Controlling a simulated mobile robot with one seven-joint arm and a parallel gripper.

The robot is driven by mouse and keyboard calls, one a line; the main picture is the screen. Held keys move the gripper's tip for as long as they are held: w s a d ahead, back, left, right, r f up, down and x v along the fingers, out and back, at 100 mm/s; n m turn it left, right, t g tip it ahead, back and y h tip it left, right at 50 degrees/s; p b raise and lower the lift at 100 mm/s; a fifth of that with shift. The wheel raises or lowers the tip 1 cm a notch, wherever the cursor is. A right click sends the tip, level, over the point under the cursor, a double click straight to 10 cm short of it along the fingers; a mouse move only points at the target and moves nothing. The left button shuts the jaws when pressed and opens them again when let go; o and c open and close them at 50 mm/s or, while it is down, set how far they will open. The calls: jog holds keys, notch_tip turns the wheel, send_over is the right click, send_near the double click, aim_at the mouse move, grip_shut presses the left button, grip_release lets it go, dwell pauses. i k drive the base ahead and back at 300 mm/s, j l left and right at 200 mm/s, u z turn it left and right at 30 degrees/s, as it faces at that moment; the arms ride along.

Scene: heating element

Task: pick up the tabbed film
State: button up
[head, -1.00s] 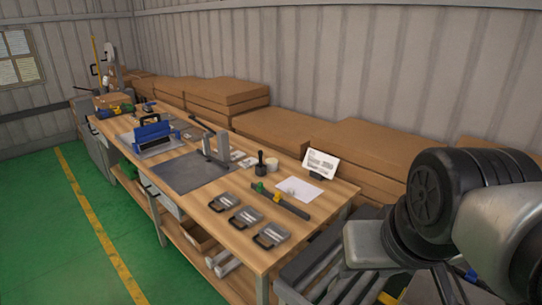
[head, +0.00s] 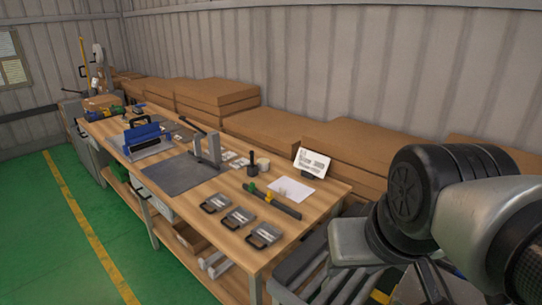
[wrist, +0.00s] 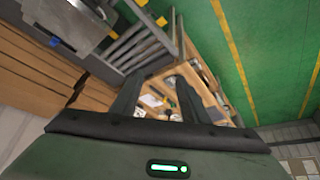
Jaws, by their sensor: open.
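The workbench (head: 185,222) runs from the front centre to the back left in the head view. Small pale flat pieces (head: 238,162) lie beside the grey lever stand (head: 208,150). Flat silvery pieces with black handles lie along the bench's front edge: one (head: 214,203), another (head: 238,217) and a third (head: 264,235). I cannot tell which of these flat pieces is the tabbed film. My gripper (wrist: 155,80) shows in the wrist view, open and empty. Its fingers point toward the distant bench, well apart from everything on it. The head view does not clearly show the fingertips.
A blue device (head: 147,137), a dark mat (head: 180,174), a bar with yellow and green parts (head: 272,203), a white sheet (head: 292,191) and a sign (head: 312,162) are on the bench. Cardboard boxes (head: 265,135) line the wall. The green floor (head: 55,240) at left is clear.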

aim_at(296, 191)
jog(key=i+j+z, duration=0.1)
jog(key=z, duration=0.35)
jog(key=j+z, duration=0.4)
jog(key=i+j+z, duration=0.1)
jog(key=j+z, duration=0.15)
jog(key=j, duration=0.25)
jog(key=j+z, duration=0.2)
jog(key=j, duration=0.3)
jog(key=j+z, duration=0.15)
jog(key=j, duration=2.35)
